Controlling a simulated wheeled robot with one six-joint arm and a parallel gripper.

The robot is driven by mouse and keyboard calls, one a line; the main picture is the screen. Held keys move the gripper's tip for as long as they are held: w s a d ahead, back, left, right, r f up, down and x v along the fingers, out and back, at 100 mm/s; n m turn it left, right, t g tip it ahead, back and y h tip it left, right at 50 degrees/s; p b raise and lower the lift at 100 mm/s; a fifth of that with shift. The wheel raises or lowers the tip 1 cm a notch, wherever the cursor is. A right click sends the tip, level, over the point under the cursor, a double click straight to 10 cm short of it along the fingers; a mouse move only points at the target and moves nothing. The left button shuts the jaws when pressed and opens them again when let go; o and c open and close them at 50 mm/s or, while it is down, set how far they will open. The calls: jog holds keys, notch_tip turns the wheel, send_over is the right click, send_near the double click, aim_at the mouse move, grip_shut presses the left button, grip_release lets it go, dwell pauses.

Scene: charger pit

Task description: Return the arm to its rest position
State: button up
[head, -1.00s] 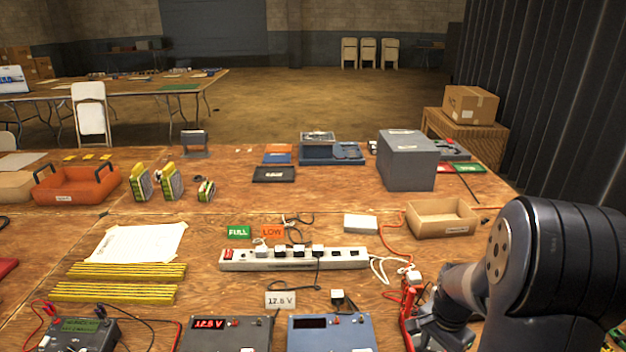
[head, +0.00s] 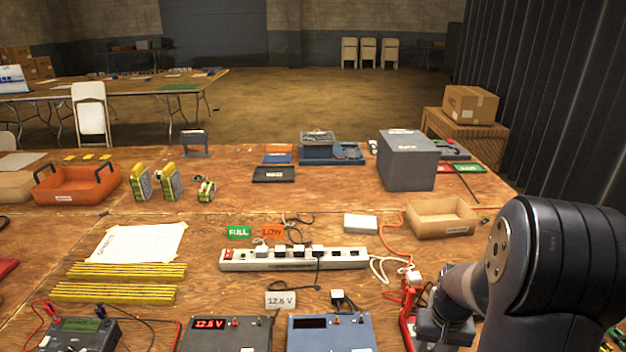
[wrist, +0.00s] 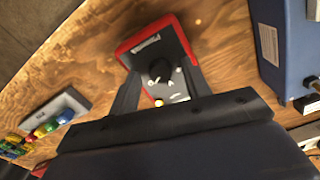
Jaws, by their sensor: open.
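My arm fills the lower right of the head view, folded low over the table's front right, and my gripper's fingers are hidden there. In the wrist view my gripper (wrist: 155,100) is open, its two dark fingers spread with nothing held between them. Beyond and between the fingers, a red-edged device (wrist: 160,60) with a black knob and a small lit lamp rests on the wooden table (wrist: 75,75). I cannot tell from this view how far the fingers are from it.
A blue power supply (head: 330,335) and a grey one (head: 225,335) stand at the front. A white power strip (head: 293,259) lies behind them. A cardboard tray (head: 441,218) and a grey box (head: 407,160) stand to the right. Red cables (head: 405,290) lie close beside my arm.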

jog(key=shift+n, duration=0.8)
